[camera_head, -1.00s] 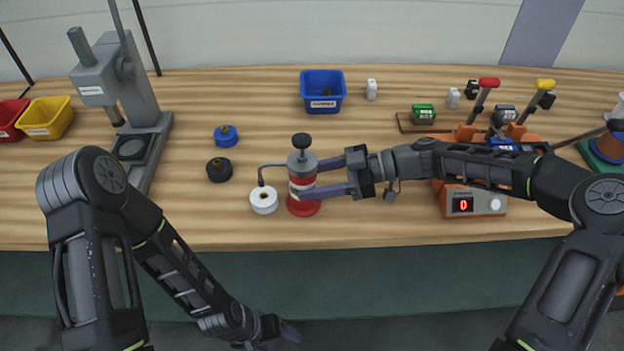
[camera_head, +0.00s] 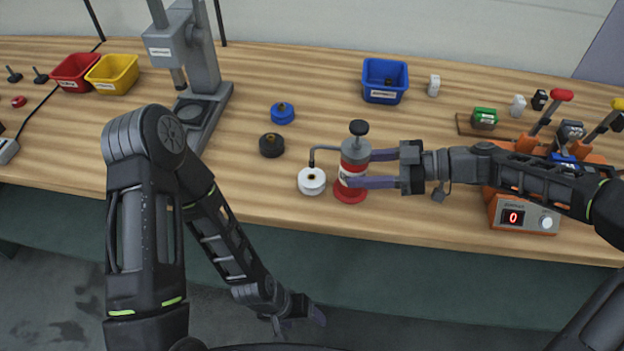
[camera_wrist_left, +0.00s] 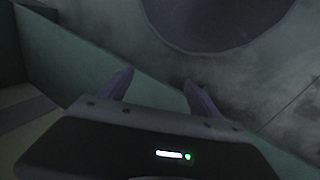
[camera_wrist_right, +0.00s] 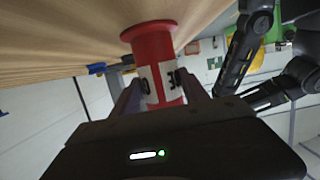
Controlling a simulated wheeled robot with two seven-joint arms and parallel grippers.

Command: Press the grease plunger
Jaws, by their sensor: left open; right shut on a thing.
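The grease pump (camera_head: 352,196) is a red and grey cylinder with a red base flange, standing upright on the bench. Its dark plunger knob (camera_head: 358,128) sticks up on top on a short rod. A thin spout curves from it to a white round part (camera_head: 312,181) with a brass-coloured centre. My right gripper (camera_head: 350,168) comes in from the right and is shut around the pump's body; the right wrist view shows its fingers on both sides of the red body (camera_wrist_right: 153,60). My left gripper (camera_head: 318,316) hangs low in front of the bench, open and empty (camera_wrist_left: 158,85).
Blue (camera_head: 283,113) and black (camera_head: 271,145) round parts lie left of the pump. A grey press (camera_head: 190,60), yellow bin (camera_head: 112,74) and red bin (camera_head: 75,72) stand further left. A blue bin (camera_head: 385,82) is behind. An orange control box (camera_head: 522,214) with levers is at right.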

